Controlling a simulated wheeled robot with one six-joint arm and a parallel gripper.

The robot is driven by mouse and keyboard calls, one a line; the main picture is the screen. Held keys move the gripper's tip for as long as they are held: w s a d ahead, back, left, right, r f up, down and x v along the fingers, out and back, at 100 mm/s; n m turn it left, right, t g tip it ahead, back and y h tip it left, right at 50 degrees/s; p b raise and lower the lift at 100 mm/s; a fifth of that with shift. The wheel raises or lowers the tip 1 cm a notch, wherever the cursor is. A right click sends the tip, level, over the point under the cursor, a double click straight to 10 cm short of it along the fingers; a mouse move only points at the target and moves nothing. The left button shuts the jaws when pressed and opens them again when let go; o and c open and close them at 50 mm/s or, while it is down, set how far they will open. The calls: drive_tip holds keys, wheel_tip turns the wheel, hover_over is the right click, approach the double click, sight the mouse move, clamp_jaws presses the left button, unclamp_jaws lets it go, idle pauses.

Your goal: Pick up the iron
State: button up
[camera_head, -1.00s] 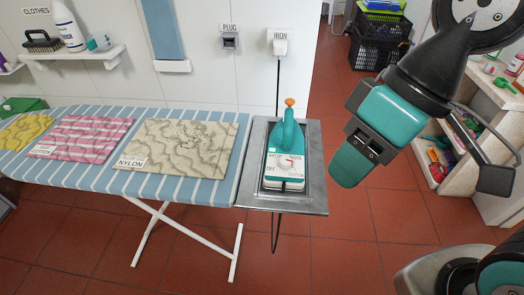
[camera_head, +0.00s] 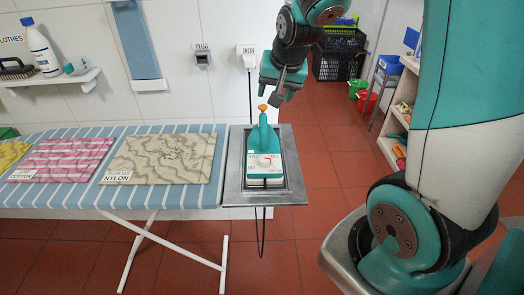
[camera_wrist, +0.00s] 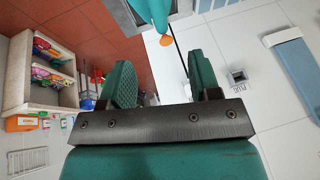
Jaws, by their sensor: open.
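The iron (camera_head: 264,150) is teal and white with an orange knob on top of its handle. It rests on a grey metal stand (camera_head: 233,185) at the right end of the ironing board, with its dial facing me. My gripper (camera_head: 279,93) is above and slightly behind the iron, near the knob but apart from it. In the wrist view my gripper (camera_wrist: 163,85) has its two green fingers spread with nothing between them. The iron's teal handle (camera_wrist: 152,12) and orange knob show at the top of that view, beyond the fingers.
The striped ironing board (camera_head: 50,200) holds yellow, pink and beige cloths at left. The wall with a plug socket (camera_head: 202,60) and the iron's outlet (camera_head: 249,60) stands close behind. Black crates (camera_head: 338,60) and shelves (camera_head: 395,145) are at right. Red floor lies open between.

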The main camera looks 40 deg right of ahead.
sight(264, 124)
drive_tip(key=p+x, duration=0.2)
drive_tip(key=x, duration=0.9)
drive_tip(key=shift+f, duration=0.25)
drive_tip(key=shift+s+p+x, duration=0.2)
drive_tip(key=shift+p+x, duration=0.75)
drive_tip(key=shift+x, duration=1.75)
drive_tip(key=shift+d, duration=0.1)
clamp_jaws()
